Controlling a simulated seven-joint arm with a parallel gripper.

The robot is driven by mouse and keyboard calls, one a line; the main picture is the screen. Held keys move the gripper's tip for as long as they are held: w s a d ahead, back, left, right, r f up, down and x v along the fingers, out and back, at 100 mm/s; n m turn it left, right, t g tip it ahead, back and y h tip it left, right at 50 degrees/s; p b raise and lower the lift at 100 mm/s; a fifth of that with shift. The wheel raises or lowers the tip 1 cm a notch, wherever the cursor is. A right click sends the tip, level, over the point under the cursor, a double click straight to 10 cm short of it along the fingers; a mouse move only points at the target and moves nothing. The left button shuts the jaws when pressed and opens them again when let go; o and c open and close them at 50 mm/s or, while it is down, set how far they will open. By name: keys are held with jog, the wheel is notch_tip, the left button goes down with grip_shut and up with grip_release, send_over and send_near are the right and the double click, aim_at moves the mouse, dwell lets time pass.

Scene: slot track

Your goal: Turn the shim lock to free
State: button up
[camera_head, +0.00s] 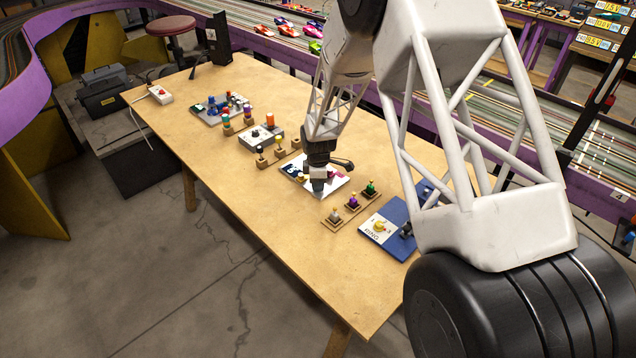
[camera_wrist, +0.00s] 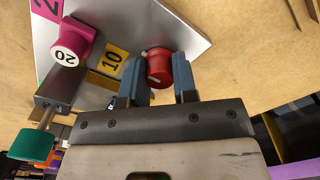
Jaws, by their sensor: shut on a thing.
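My gripper (camera_wrist: 159,73) is shut on a red round knob (camera_wrist: 159,66) with a white pointer line, one finger on each side of it. The knob sits on a light grey board (camera_wrist: 145,20); it may be the shim lock, but no lock or free marking can be read. Beside it are a yellow label reading 10 (camera_wrist: 114,60) and a magenta block marked 20 (camera_wrist: 72,42). In the head view my gripper (camera_head: 319,188) is low over the white board (camera_head: 299,171) and hides the knob.
A green-ended handle (camera_wrist: 32,145) stands close left of my gripper in the wrist view. In the head view, a wooden rack of small pegs (camera_head: 352,205) and a blue board (camera_head: 405,246) lie right of the white board. The table's front-left area is clear.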

jog(key=o, duration=0.9)
jog(key=shift+r, duration=0.15)
jog(key=shift+r, duration=3.8)
